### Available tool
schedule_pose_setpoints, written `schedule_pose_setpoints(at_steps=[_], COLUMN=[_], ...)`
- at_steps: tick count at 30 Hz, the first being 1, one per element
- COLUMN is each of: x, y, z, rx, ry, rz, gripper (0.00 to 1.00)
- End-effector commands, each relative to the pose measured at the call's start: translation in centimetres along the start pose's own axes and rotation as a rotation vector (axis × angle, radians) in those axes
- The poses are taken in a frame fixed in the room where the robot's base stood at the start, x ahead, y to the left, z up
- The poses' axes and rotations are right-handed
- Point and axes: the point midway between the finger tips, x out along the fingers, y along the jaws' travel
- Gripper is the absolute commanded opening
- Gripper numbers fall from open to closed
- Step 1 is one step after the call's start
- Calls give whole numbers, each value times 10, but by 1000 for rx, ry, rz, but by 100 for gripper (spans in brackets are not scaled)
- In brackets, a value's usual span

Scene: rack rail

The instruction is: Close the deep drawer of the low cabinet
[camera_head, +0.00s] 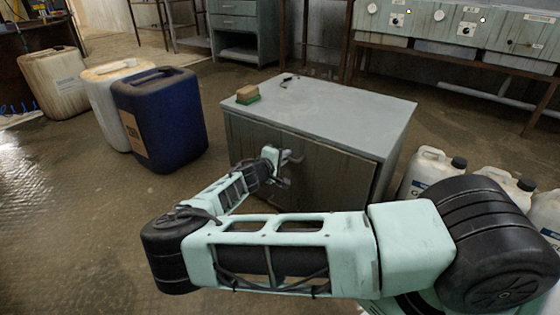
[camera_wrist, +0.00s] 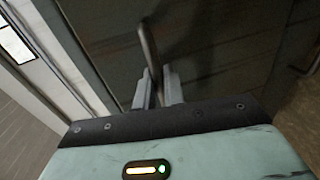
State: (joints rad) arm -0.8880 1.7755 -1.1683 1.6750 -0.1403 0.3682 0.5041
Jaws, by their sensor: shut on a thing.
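The low cabinet (camera_head: 320,105) has a flat grey top and a dark, worn front. Its front shows a left panel and a wider right panel (camera_head: 335,165), which I take for the deep drawer front. My gripper (camera_head: 290,168) is at this front, near the seam between the panels. In the wrist view my gripper (camera_wrist: 158,88) has its fingers closed around a thin upright bar handle (camera_wrist: 148,45) on the dark front. My arm hides the lower part of the cabinet front. How far the drawer stands out is hard to tell.
A sponge (camera_head: 247,94) and a small dark item (camera_head: 287,79) lie on the cabinet top. A blue canister (camera_head: 160,120) and pale canisters stand left. White bottles (camera_head: 432,172) stand close to the cabinet's right side. The floor front left is clear.

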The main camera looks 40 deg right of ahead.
Motion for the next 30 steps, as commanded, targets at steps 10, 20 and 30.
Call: schedule_pose_setpoints(at_steps=[10, 20, 30], x=[14, 12, -43], y=[3, 3, 7], z=[0, 0, -1], rx=[0, -1, -2], ry=[1, 1, 5], rz=[1, 0, -1], gripper=[0, 25, 25])
